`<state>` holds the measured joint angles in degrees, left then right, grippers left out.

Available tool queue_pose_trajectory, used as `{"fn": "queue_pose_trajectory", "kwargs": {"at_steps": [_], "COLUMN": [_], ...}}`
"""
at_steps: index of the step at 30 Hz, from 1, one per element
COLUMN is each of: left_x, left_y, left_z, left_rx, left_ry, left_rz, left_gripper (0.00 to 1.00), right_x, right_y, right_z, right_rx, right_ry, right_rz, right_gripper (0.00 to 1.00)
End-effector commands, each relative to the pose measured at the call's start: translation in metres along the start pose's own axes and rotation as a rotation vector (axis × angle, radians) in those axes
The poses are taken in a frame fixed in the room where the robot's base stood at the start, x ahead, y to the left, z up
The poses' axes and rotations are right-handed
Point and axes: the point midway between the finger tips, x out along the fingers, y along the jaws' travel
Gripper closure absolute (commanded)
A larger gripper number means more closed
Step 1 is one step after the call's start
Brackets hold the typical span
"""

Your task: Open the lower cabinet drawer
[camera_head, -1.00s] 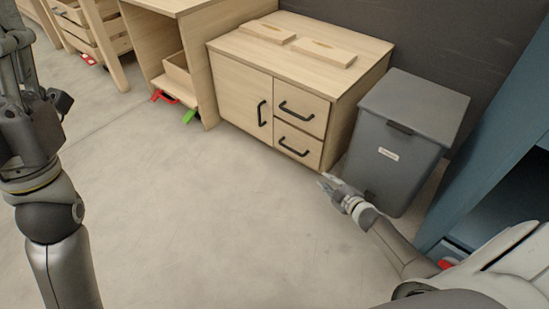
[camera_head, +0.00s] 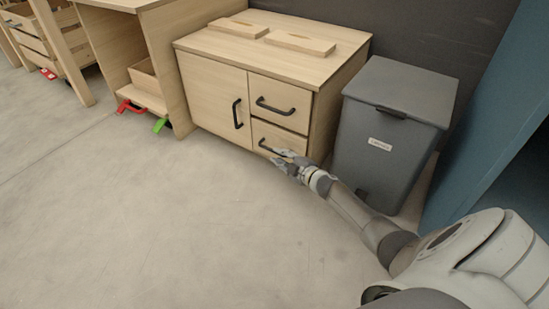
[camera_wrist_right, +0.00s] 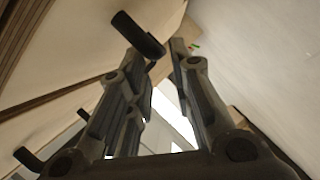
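The wooden cabinet (camera_head: 208,84) stands against the dark wall, with a door on its left and two drawers on its right. The lower drawer (camera_head: 292,140) looks closed, and its black handle (camera_head: 265,147) is partly hidden by my right gripper (camera_head: 281,163). In the right wrist view, the fingers of my right gripper (camera_wrist_right: 158,58) are apart. A black handle end (camera_wrist_right: 138,35) shows close to the fingertips; I cannot tell whether they touch it. My left gripper is not in view.
The upper drawer (camera_head: 265,90) above looks closed. A grey bin (camera_head: 386,143) stands just right of the cabinet, close to my right forearm. A blue unit (camera_head: 485,110) is at the far right. The floor (camera_head: 150,220) in front is clear.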

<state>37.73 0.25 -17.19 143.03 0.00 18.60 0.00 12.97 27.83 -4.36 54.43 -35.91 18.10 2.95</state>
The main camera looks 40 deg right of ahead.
Motion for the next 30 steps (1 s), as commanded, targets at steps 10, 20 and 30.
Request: {"fn": "queue_pose_trajectory", "kwargs": {"at_steps": [10, 20, 30], "left_x": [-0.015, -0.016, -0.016], "left_y": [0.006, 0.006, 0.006], "left_z": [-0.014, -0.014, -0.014], "left_rx": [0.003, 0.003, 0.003], "left_ry": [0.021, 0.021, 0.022], "left_rz": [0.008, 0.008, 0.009], "left_gripper": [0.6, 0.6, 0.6], "right_x": [0.038, 0.041, 0.041], "right_y": [-0.001, 0.0, 0.0], "right_z": [0.001, 0.0, 0.0], "right_rx": [0.0, 0.0, 0.001], "right_ry": [0.0, -0.001, 0.0], "right_rz": [0.001, -0.001, -0.001], "right_gripper": [0.79, 0.79, 1.0]}}
